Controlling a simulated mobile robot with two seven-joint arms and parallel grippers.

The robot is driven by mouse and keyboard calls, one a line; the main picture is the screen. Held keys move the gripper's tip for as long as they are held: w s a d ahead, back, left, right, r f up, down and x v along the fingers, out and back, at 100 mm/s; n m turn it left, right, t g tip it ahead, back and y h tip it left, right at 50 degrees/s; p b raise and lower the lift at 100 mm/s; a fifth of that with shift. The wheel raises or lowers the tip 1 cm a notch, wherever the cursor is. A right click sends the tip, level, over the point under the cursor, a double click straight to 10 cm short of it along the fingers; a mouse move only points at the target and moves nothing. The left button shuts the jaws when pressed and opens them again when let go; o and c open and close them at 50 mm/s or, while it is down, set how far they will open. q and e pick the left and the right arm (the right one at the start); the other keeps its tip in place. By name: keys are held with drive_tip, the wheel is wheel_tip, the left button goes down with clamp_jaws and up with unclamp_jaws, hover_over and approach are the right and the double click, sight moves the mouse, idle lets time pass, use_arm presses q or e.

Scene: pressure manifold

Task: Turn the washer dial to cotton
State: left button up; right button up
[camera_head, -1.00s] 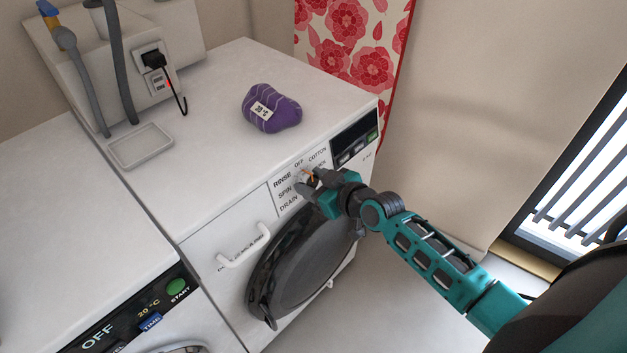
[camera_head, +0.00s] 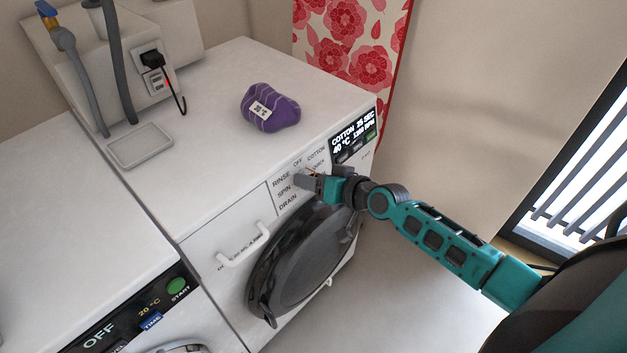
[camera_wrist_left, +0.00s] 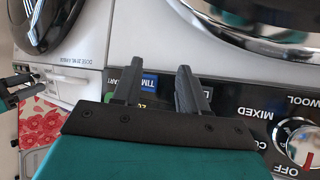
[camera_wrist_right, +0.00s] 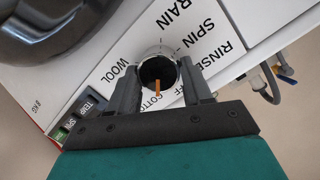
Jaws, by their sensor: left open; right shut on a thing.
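The washer dial (camera_wrist_right: 158,70) is a round silver-rimmed knob with a black face and an orange pointer, seen in the right wrist view. The pointer is directed toward the COTTON label (camera_wrist_right: 151,101). My right gripper (camera_wrist_right: 158,78) is shut on the dial, one finger on each side. In the head view the right gripper (camera_head: 308,182) covers most of the dial. The washer display (camera_head: 353,137) is lit and reads COTTON, with 40 °C. My left gripper (camera_wrist_left: 160,76) is open and empty before the other machine's panel in the left wrist view.
A purple bundle (camera_head: 270,108) with a tag lies on the washer top (camera_head: 215,90). A white handle (camera_head: 243,246) and the dark round door (camera_head: 300,262) are below the dial. The other machine's dial (camera_wrist_left: 302,143) is right of my left gripper, and its display (camera_head: 98,337) reads OFF.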

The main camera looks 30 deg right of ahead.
idle(0.3)
drive_tip(key=o, duration=1)
drive_tip(key=shift+o, duration=0.2)
drive_tip(key=p+v, duration=0.1)
drive_tip(key=v, duration=1.2)
